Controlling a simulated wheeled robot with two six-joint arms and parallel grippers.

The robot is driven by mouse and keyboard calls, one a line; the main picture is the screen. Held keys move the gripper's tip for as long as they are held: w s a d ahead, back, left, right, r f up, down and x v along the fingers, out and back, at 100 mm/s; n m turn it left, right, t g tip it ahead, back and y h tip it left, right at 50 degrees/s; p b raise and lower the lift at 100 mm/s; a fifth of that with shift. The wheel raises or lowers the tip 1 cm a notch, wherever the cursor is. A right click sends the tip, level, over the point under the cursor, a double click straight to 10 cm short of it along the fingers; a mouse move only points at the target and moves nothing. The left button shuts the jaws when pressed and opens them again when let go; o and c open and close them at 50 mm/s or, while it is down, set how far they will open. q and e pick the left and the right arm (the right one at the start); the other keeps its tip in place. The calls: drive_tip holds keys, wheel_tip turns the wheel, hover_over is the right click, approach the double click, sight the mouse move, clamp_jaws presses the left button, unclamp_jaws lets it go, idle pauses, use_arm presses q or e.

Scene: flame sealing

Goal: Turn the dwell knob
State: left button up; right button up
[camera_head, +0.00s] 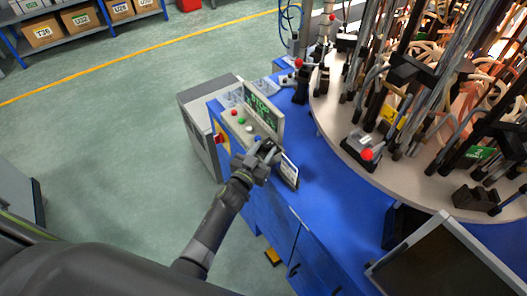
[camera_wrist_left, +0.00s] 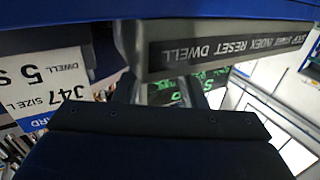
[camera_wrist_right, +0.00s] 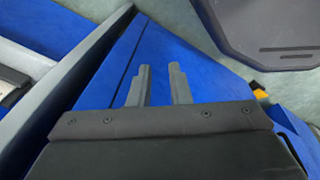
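In the left wrist view a label strip (camera_wrist_left: 235,45) reads upside down and includes INDEX, RESET and DWELL. The dwell knob itself is not clearly visible; my left gripper covers that end of the panel. My left gripper (camera_head: 266,153) is at the panel's near right end, beside the white card.
A white card (camera_head: 289,169) stands at the panel's right end; in the left wrist view it reads J47 and DWELL 5 S. A round table (camera_head: 335,125) crowded with burners and hoses is to the right. A dark screen (camera_head: 440,265) is at lower right. Open floor lies left.

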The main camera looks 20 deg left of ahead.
use_arm(q)
drive_tip(key=shift+w, duration=0.15)
drive_tip(key=c, duration=0.7)
drive_tip(key=h+p, duration=0.1)
drive_tip(key=m+h+p, duration=0.1)
drive_tip(key=p, duration=0.1)
drive_tip(key=m+g+h+p, duration=0.1)
drive_tip(key=shift+w+a+r+p, duration=0.1)
drive_tip(key=shift+a+r+p, duration=0.2)
drive_tip(key=shift+p, duration=0.05)
drive_tip(key=shift+a+f+m+h+p, duration=0.1)
drive_tip(key=shift+m+h+p, duration=0.25)
drive_tip(key=shift+m+h, duration=0.25)
drive_tip(key=shift+w+a+f+m+g+h, duration=0.1)
drive_tip(key=shift+m+g+h, duration=0.25)
drive_tip(key=shift+h, duration=0.2)
drive_tip(key=shift+f+m+g+h, duration=0.1)
drive_tip(key=shift+m+g+h, duration=0.15)
drive_tip(key=shift+g+h, duration=0.25)
drive_tip(key=shift+w+a+m+g+h+b, duration=0.15)
drive_tip(key=shift+m+g+h+b, duration=0.25)
drive_tip(key=shift+m+g+h, duration=1.05)
drive_tip(key=shift+h, duration=0.3)
